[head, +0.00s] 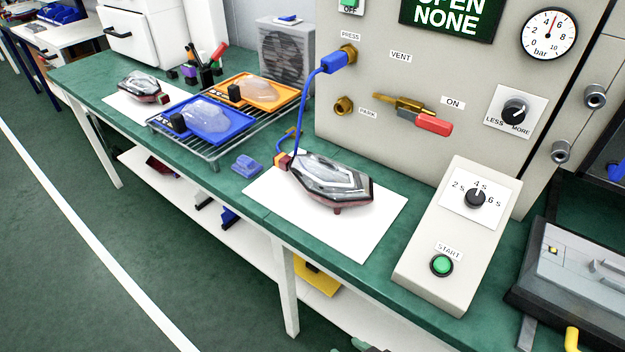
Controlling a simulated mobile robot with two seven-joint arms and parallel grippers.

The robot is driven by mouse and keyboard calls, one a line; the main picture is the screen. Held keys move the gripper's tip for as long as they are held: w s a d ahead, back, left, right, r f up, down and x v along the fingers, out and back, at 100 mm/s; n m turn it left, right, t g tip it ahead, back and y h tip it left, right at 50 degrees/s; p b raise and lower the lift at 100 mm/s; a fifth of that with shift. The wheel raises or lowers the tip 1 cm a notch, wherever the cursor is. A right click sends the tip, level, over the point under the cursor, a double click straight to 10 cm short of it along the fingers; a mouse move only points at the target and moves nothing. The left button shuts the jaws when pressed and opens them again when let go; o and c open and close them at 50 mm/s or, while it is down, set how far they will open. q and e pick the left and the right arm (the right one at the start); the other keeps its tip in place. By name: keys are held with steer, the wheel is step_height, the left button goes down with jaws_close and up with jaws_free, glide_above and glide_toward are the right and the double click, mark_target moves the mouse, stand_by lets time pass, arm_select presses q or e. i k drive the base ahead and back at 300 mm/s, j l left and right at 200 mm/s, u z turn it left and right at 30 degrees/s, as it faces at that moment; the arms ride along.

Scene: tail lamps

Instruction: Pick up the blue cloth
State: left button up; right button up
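A small blue crumpled piece (247,165), which looks like the blue cloth, lies on the green bench top (222,174). It is between the wire rack and the white sheet, apart from both. A tail lamp (328,182) rests on the white sheet (362,237). A blue hose (299,115) runs from the panel's PRESS port to a fitting at the lamp's left end. Neither of my grippers shows in the head view.
A wire rack (212,157) holds a blue tray (192,137) and an orange tray (246,103). Another lamp (138,88) lies farther left. The grey panel (375,75) rises behind. A START box (420,270) stands at right. Bench front edge near the cloth is clear.

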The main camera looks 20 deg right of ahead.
mark_target(247, 167)
steer(key=i+j, duration=0.5)
steer(key=j, duration=0.25)
steer(key=i+j+z, duration=0.2)
steer(key=z, duration=0.15)
steer(key=i+j+z, duration=0.1)
steer(key=j+z, duration=0.3)
steer(key=z, duration=1)
steer(key=j+u, duration=0.1)
steer(key=j, duration=0.3)
